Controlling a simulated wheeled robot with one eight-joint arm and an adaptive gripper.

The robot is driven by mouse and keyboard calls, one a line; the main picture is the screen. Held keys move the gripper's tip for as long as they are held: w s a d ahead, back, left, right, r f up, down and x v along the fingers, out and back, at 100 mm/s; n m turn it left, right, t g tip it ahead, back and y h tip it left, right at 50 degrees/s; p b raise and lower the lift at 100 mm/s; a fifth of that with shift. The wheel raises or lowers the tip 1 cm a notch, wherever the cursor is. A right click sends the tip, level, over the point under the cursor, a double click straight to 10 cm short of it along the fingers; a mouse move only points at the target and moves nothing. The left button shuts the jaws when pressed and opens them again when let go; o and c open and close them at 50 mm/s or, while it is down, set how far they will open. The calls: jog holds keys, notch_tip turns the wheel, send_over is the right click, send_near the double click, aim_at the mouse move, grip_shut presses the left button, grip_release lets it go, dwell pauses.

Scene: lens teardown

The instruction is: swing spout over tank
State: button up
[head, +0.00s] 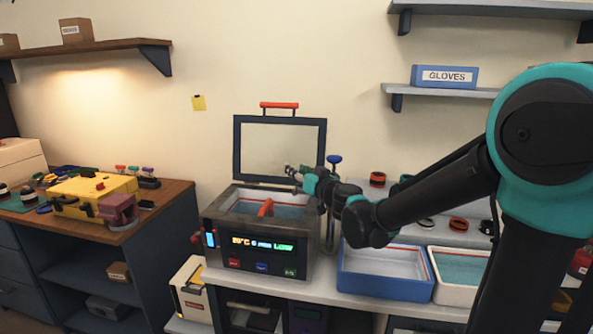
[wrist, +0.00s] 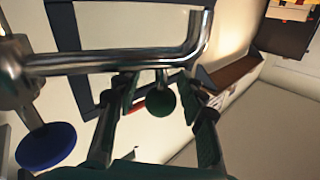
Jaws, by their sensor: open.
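The tank (head: 217,228) is a grey box with a lit display and bluish liquid inside; its framed lid (head: 238,150) stands open behind it. The spout is a chrome pipe (wrist: 100,62) with a bent end, crossing the wrist view. A dark green ball knob (wrist: 160,103) hangs from it on a short stem. My gripper (wrist: 160,92) is open, with a finger on each side of the knob; I cannot tell whether they touch it. In the head view my gripper (head: 298,177) is above the tank's back right; my arm hides most of the spout.
A blue tap knob (head: 334,159) stands right of the tank and shows in the wrist view (wrist: 46,145). A blue bin (head: 385,286) and a white bin (head: 455,292) stand to the right. An orange handle (head: 266,207) sticks up inside the tank. Shelves are on the wall.

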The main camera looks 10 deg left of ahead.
jog(key=v, duration=1.1)
jog(key=shift+s+d, duration=0.1)
